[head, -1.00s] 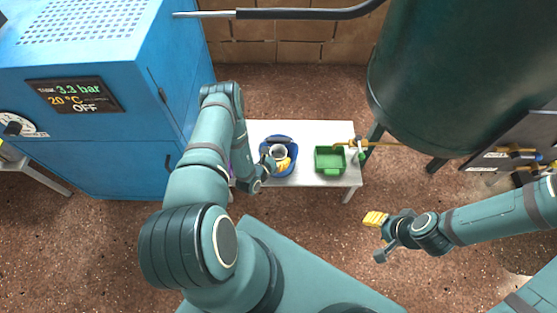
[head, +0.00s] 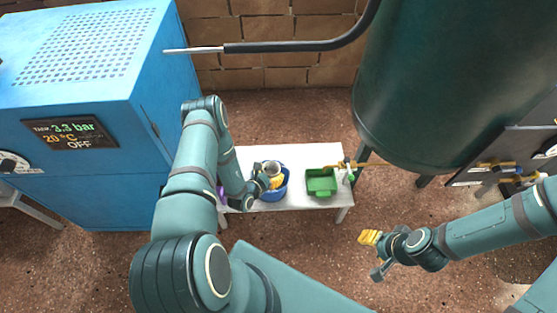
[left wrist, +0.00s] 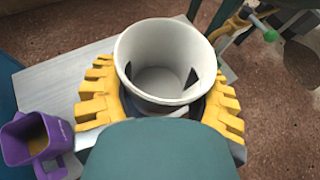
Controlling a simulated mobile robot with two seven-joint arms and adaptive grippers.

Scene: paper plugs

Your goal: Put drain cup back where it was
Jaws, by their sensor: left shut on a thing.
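The drain cup is a pale grey-white open cup (head: 272,167), seen over the back part of a blue bucket (head: 273,195) on the white table. My left gripper (head: 271,180) is shut on the cup. In the left wrist view the cup (left wrist: 160,75) stands mouth-up between the yellow fingers of my left gripper (left wrist: 160,105), with dark openings low in its wall. Little of the bucket shows beneath it there. My right gripper (head: 374,252) hangs to the right, apart from the table; its yellow finger shows, but its opening is unclear.
On the white table (head: 295,160), a green tray (head: 321,186) stands right of the bucket. A brass valve with a green handle (left wrist: 271,36) is near the tray. A purple mug (left wrist: 30,140) is left of the cup. A blue machine (head: 100,130) and dark tank (head: 440,80) flank the table.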

